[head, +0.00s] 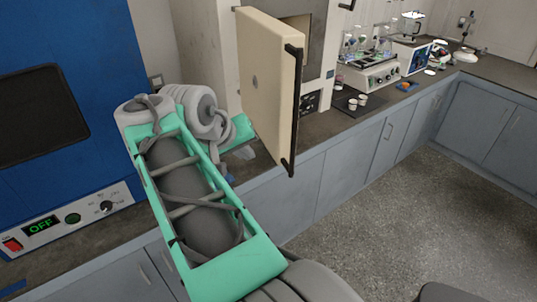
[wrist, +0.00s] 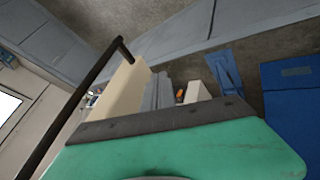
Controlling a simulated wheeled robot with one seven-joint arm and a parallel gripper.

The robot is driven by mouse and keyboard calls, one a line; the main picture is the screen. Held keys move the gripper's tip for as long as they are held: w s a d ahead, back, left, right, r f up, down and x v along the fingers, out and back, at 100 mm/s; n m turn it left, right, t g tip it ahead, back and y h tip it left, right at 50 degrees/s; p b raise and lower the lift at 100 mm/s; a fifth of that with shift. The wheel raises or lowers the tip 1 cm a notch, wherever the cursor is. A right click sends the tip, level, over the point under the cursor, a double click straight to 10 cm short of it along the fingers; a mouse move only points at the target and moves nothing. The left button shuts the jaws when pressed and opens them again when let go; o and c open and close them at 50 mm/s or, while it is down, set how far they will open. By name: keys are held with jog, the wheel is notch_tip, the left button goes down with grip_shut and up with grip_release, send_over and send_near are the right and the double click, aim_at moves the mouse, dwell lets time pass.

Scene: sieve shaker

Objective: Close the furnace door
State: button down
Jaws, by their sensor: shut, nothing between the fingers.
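The furnace door (head: 265,85) is a thick cream slab standing open, swung out from the furnace (head: 315,35). Part of the dark furnace opening shows behind it. A long black handle (head: 295,110) runs along its right edge. In the wrist view the door (wrist: 122,88) shows as a cream panel, with the black handle (wrist: 75,105) slanting across the left. My gripper (head: 243,150) is left of the door's broad face, low near the counter. It is shut and empty. Its fingertips are hard to make out, and I cannot tell whether it touches the door.
A blue oven (head: 60,130) with an OFF display stands at the left. Grey cabinets (head: 345,160) run below the counter.

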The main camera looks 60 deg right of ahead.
aim_at(275, 160)
jog(key=s+d+f, duration=0.2)
jog(key=d+f, duration=0.3)
jog(key=d, duration=0.1)
jog(key=shift+s+d+p, duration=0.35)
jog(key=shift+p, duration=0.1)
